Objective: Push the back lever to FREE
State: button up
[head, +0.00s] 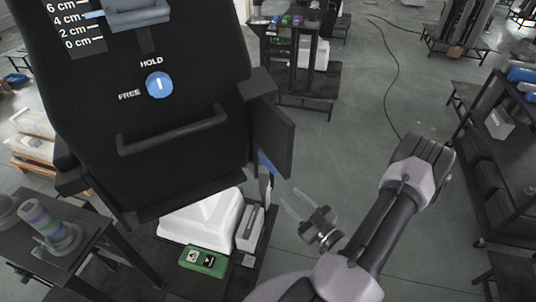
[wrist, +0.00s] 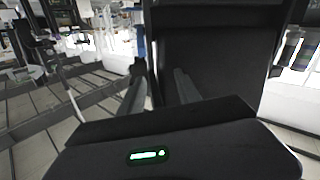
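The black lift column (head: 190,95) fills the upper left of the head view. On its face is a round blue knob (head: 159,85) with a white mark pointing up to HOLD; FREE is printed at its left. A blue piece (head: 266,163) shows below the side plate at the column's right; I cannot tell whether it is the back lever. A blue strip (wrist: 141,48) also shows in the wrist view. My gripper (head: 292,200) is open and empty, right of and below the side plate, apart from it. In the wrist view its fingers (wrist: 160,82) stand apart, facing dark panels.
A black bar handle (head: 173,132) juts from the column face. The side plate (head: 272,136) stands out at its right. A white housing (head: 203,228) and a green box (head: 204,261) are below. Open floor (head: 345,130) lies right of the column.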

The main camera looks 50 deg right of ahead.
aim_at(276, 172)
jog(key=w+d+m+h, duration=0.1)
jog(key=w+d, duration=0.1)
jog(key=w, duration=0.2)
jog(key=w+d+f+m+h+b, duration=0.1)
jog(key=w+d, duration=0.1)
jog(key=w, duration=0.3)
jog(key=w+d+f+m+b, duration=0.1)
jog(key=w+d, duration=0.1)
jog(key=w, duration=0.3)
jog(key=shift+w+d+f+m+g+h, duration=0.1)
jog(key=shift+w+d+m+g+h, duration=0.1)
jog(key=shift+d+m+g+h, duration=0.2)
grip_shut()
dwell(0.7)
